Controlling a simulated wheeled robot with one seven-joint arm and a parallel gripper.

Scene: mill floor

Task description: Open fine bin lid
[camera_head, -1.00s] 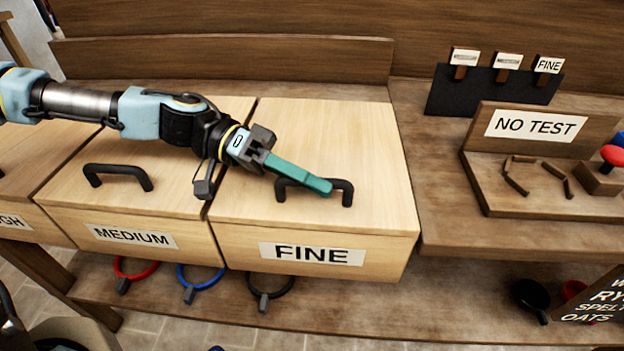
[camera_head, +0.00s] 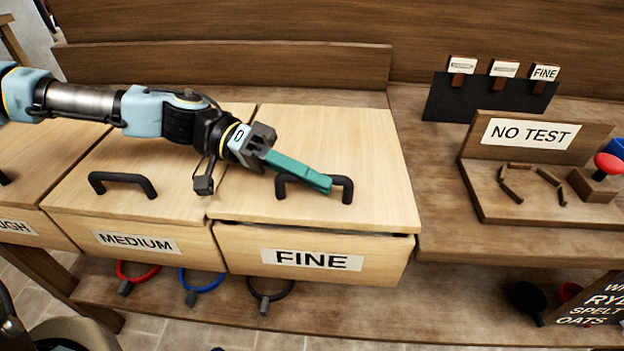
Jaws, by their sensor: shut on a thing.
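The fine bin (camera_head: 380,262) has a light wooden front with a "FINE" label (camera_head: 312,260). Its wooden lid (camera_head: 330,140) is raised slightly at the front, with a thin dark gap between lid and front. A black handle (camera_head: 347,190) is fixed on the lid. The fingers hide part of the handle.
The medium bin (camera_head: 75,225) with its own handle (camera_head: 122,180) stands at the left, lid closed. A "NO TEST" board (camera_head: 530,134) and a tray with small pieces (camera_head: 500,205) stand at the right. A back board (camera_head: 220,58) rises behind the bins.

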